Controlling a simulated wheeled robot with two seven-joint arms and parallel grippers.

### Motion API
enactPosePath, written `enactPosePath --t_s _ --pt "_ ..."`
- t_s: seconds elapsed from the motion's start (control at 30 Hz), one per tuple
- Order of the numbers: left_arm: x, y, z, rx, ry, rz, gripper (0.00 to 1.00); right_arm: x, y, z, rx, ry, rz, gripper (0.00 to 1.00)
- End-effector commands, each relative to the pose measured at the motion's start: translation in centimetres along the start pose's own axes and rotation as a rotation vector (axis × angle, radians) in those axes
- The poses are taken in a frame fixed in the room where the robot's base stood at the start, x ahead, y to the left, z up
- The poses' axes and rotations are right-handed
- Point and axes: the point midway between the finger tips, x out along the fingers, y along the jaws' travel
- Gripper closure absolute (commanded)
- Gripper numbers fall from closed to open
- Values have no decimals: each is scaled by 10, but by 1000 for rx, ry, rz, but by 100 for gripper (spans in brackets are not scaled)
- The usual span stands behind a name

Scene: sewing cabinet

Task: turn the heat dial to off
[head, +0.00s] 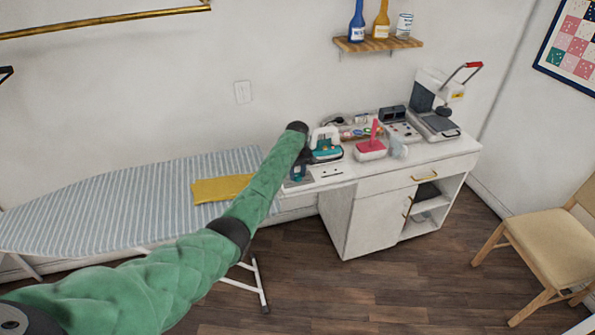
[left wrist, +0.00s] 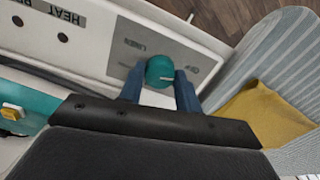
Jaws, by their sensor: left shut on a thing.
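The heat dial (left wrist: 160,71) is a round teal knob with a white pointer line, set on a grey plate (left wrist: 120,58) in the left wrist view. The plate carries a LINEN marking to the upper left of the knob and an OFF marking to its right. The pointer line lies roughly toward the right, on the OFF side; its exact alignment is hard to tell. My left gripper (left wrist: 160,78) has its blue fingers on both sides of the dial, shut on it.
A striped ironing board (head: 120,205) with a folded yellow cloth (head: 220,188) lies left of the gripper. A heat press (head: 436,118) stands at the back right.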

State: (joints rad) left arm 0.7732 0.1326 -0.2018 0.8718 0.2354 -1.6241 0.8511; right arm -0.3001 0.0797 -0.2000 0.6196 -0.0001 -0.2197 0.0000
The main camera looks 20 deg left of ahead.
Motion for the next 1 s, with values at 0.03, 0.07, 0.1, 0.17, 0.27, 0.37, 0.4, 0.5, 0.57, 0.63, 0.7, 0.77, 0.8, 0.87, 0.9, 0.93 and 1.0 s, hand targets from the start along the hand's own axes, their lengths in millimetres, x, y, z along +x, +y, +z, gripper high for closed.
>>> enactPosePath --t_s 0.03,0.07,0.1,0.17,0.27,0.37,0.4,0.5,0.57,0.63,0.7,0.77,0.8,0.87,0.9,0.93,1.0 --pt "-3 1 -1 -32 2 3 89 -4 0 0 0 0 0 60" --pt "-3 1 -1 -52 2 3 89 -4 0 -1 0 0 0 60" --pt "-3 1 -1 -75 2 3 89 -6 0 -1 0 0 0 60" --pt "-3 1 -1 -107 2 3 89 -7 0 -1 0 0 0 60" --pt "-3 1 -1 -150 2 3 89 -9 0 -1 0 0 0 60" --pt "-2 1 -1 -182 2 3 89 -10 -1 -2 1 1 -1 60" --pt "-2 1 -1 -192 2 3 89 -10 -2 -2 1 1 -1 60" --pt "-2 0 -2 -209 3 2 89 -11 -2 -2 1 1 -2 60" --pt "-2 0 -2 -214 3 2 89 -11 -2 -2 1 1 -2 60" --pt "-2 0 -2 -218 3 2 89 -11 -2 -2 1 1 -2 60" --pt "-2 0 -2 -220 3 3 89 -11 -2 -2 1 1 -2 60" --pt "-2 0 -2 -220 3 3 89 -11 -2 -2 1 1 -1 60" --pt "-2 0 -2 -220 3 3 89 -11 -2 -2 1 1 -1 60" --pt "-2 0 -2 -219 3 3 89 -11 -1 -2 1 1 -1 60" --pt "-2 0 -2 -219 3 3 89 -11 -1 -2 1 1 -1 60" --pt "-2 0 -2 -219 3 3 89 -11 0 -2 1 1 0 60" --pt "-2 0 -2 -219 3 3 61 -11 0 -1 0 0 0 60"
